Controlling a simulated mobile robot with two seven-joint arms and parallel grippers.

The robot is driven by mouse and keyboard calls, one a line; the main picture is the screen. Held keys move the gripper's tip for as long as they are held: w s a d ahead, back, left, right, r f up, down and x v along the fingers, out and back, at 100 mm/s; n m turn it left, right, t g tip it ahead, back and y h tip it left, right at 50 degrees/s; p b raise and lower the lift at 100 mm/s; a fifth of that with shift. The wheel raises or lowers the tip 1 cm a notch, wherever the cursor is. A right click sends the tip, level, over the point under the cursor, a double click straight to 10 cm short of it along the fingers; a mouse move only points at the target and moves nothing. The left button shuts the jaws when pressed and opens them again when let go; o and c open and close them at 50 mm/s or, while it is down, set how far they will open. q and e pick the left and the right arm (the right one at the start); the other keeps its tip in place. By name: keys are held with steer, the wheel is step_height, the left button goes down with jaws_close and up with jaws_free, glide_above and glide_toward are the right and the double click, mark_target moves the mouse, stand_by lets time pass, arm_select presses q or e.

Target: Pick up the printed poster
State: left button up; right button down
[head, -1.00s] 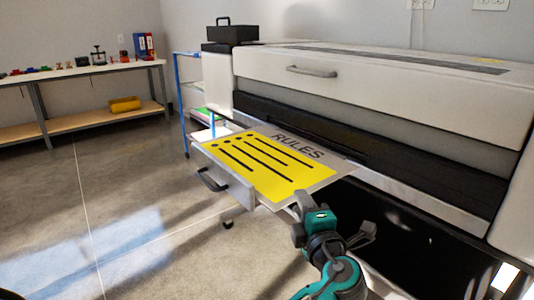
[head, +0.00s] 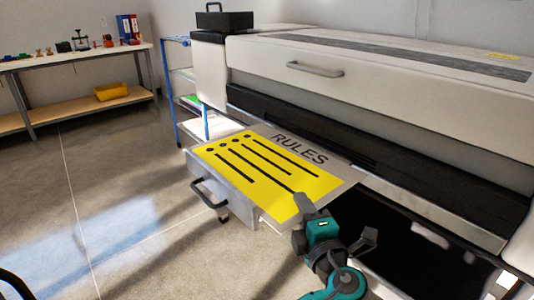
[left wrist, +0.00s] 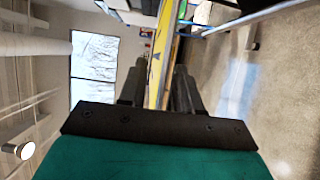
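The printed poster (head: 265,168) is a yellow sheet with black lines, dots and the word RULES on a grey top strip. It lies on the pulled-out tray (head: 238,190) at the front of the large white printer (head: 370,95). Contact cannot be made out. My right gripper is not in view.
A black toolbox (head: 224,19) stands on the printer's left end. A blue-framed rack (head: 170,85) is behind the tray. A workbench (head: 80,58) with small items and a yellow bin (head: 112,92) stands at the back left. The floor left of the tray is clear.

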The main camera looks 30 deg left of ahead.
arm_select(q)
steer(key=shift+w+a, duration=0.15)
jaws_close()
stand_by(0.4)
